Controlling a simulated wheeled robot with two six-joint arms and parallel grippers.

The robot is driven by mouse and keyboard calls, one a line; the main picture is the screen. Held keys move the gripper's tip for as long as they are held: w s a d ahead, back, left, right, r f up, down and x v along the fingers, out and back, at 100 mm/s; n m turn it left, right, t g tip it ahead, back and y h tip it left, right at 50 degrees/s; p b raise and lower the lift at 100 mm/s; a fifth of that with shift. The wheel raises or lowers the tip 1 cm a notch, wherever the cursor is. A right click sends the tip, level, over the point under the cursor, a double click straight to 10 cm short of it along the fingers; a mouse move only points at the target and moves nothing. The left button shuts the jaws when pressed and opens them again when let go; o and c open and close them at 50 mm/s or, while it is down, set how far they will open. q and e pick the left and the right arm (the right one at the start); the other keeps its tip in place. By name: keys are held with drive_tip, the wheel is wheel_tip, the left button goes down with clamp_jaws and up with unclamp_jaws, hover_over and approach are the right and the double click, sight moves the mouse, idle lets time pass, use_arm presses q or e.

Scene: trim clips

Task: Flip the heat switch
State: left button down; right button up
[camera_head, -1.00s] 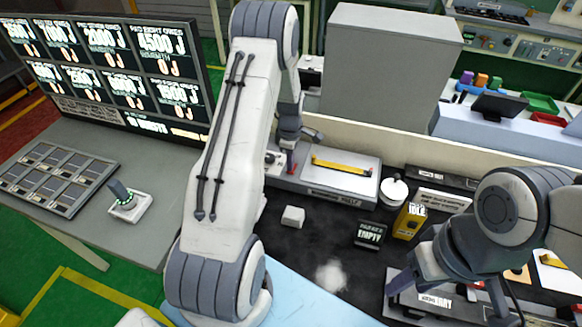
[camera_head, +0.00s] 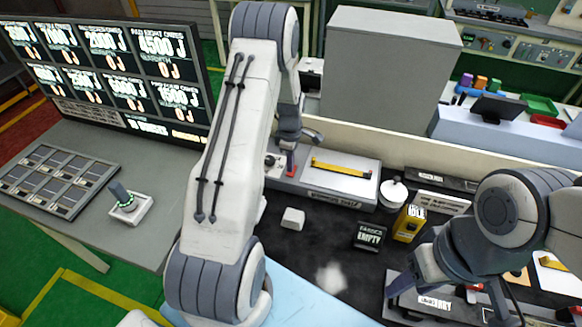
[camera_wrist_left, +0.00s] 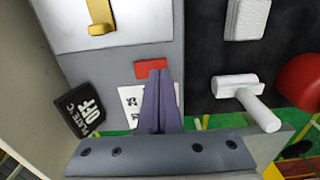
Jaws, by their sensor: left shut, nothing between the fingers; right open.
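A grey heat unit (camera_head: 345,187) with a yellow bar (camera_head: 340,167) on its top stands at the back of the bench. A small red part (camera_head: 291,168), apparently its switch, is at its left end and also shows in the left wrist view (camera_wrist_left: 152,67). Contact cannot be told. My right gripper (camera_head: 450,290) is open at the lower right, partly hidden by its arm.
A white block (camera_head: 293,218), a sign reading EMPTY (camera_head: 369,236), a yellow box (camera_head: 409,222) and a white lidded pot (camera_head: 393,193) stand on the dark bench top. A tall grey cabinet (camera_head: 385,70) rises behind. A joystick box (camera_head: 130,208) is on the left table.

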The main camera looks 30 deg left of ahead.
use_arm(q)
wheel_tip(320, 180, up, 5)
drive_tip(key=p, duration=0.3)
drive_tip(key=shift+r, duration=0.2)
idle(0.4)
